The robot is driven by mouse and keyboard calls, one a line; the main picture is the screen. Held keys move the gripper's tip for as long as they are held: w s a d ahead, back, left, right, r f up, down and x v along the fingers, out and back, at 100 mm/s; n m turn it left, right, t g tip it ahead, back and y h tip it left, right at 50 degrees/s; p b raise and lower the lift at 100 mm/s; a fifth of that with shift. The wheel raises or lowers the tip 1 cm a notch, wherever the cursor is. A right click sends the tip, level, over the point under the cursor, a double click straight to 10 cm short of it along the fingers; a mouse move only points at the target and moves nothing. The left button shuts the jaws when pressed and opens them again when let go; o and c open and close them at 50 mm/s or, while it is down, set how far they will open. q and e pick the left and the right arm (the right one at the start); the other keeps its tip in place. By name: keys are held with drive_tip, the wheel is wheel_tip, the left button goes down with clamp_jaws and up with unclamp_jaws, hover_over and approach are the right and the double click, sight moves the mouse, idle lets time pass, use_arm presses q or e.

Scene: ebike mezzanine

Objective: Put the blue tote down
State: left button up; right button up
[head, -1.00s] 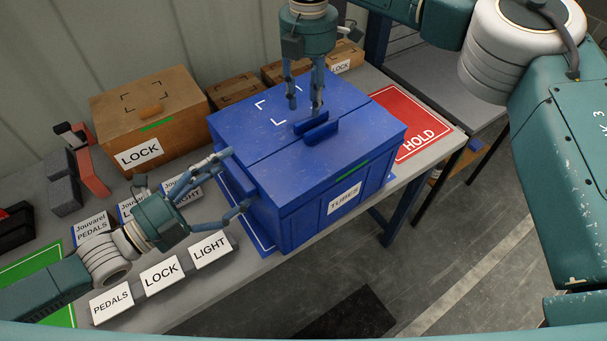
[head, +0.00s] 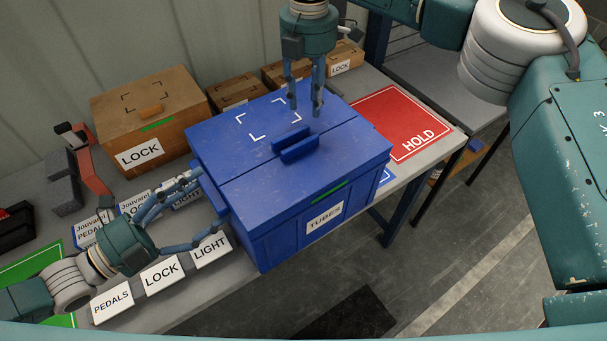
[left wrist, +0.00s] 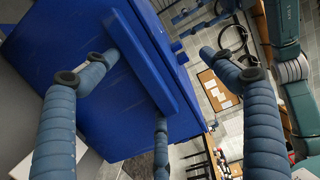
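The blue tote (head: 245,170), labelled TUBES, sits level at the front of the workbench (head: 185,295), its lid shut with a handle on top. It looks partly over the front edge; I cannot tell if its base touches the bench. My right gripper (head: 304,103) points down above the lid, behind the top handle, fingers apart and empty.
A red HOLD mat (head: 395,120) lies clear at the right. A brown LOCK box (head: 165,115) and smaller cartons (head: 234,90) stand behind. PEDALS, LOCK and LIGHT signs (head: 162,277) line the front left edge. The floor beyond the bench is open.

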drive_tip(key=shift+w+d+f, duration=0.1)
drive_tip(key=shift+w+d, duration=0.1)
drive_tip(key=shift+s+a+r, duration=0.25)
drive_tip(key=shift+s+a, duration=0.1)
drive_tip(key=shift+s, duration=0.2)
drive_tip(key=shift+w+d+f, duration=0.15)
drive_tip(key=shift+w+d, duration=0.05)
drive_tip(key=shift+w, duration=0.15)
drive_tip(key=o, duration=0.8)
drive_tip(key=shift+s+a, duration=0.1)
drive_tip(key=shift+s, duration=0.1)
use_arm(q)
drive_tip(key=v, duration=0.5)
drive_tip(key=shift+s+a+r, duration=0.1)
use_arm(e)
drive_tip(key=shift+w, duration=0.1)
drive_tip(key=shift+r, duration=0.25)
wheel_tip(320, 180, up, 12)
drive_tip(key=shift+s+a, duration=0.15)
drive_tip(key=shift+s, duration=0.15)
